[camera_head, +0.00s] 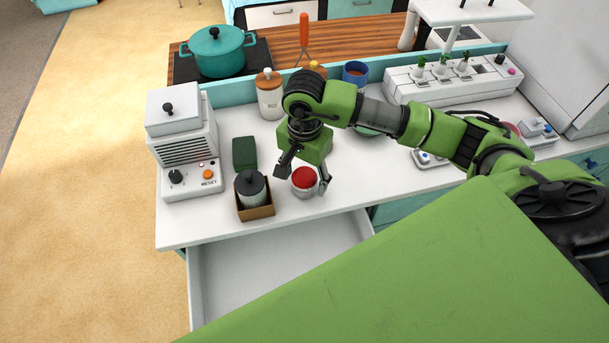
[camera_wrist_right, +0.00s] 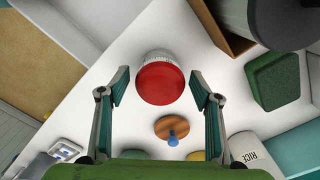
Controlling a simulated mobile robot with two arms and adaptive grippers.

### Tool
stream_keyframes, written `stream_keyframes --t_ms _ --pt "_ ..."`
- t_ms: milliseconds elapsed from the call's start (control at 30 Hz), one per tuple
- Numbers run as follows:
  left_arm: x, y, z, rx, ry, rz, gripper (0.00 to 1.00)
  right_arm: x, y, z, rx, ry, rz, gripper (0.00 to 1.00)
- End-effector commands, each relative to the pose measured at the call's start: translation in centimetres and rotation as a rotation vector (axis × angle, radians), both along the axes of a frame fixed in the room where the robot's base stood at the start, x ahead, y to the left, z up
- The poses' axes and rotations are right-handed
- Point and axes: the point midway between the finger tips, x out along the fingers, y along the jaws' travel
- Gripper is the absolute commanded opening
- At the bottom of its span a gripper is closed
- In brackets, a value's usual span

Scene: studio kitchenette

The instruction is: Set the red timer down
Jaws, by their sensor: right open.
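The red timer (camera_head: 304,178) has a domed red top on a pale base with markings. It stands upright on the white counter (camera_head: 370,205), close to the front edge above the open drawer. In the right wrist view the timer (camera_wrist_right: 160,84) lies between and slightly ahead of the fingertips, with clear gaps on both sides. My right gripper (camera_head: 302,180) points down over it, fingers spread open to either side; it also shows in the wrist view (camera_wrist_right: 159,88). My left gripper is out of view.
A brown box (camera_head: 256,212) holding a dark-lidded jar stands just left of the timer. A green block (camera_head: 244,154) and a white appliance (camera_head: 184,145) are farther left. An open drawer (camera_head: 270,265) juts out below. Bare counter lies right of the timer.

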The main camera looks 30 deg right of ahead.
Motion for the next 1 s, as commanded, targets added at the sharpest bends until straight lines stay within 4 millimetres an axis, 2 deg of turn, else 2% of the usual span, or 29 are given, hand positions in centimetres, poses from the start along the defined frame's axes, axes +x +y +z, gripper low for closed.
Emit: stream_keyframes --t_ms 167,400,600,733,1000 --pt "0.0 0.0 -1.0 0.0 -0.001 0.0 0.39 0.2 0.0 2.8 0.0 -0.008 0.001 0.59" --pt "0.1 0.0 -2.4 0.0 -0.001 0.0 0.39 0.2 0.0 8.1 0.001 -0.006 0.001 0.59" --pt "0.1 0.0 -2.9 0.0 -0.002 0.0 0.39 0.1 0.0 11.1 0.001 -0.003 0.0 0.59" --pt "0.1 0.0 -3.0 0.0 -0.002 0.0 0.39 0.0 0.0 11.9 0.0 -0.001 0.0 0.59" --pt "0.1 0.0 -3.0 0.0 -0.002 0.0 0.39 0.0 0.0 12.1 0.001 0.001 0.0 0.59"
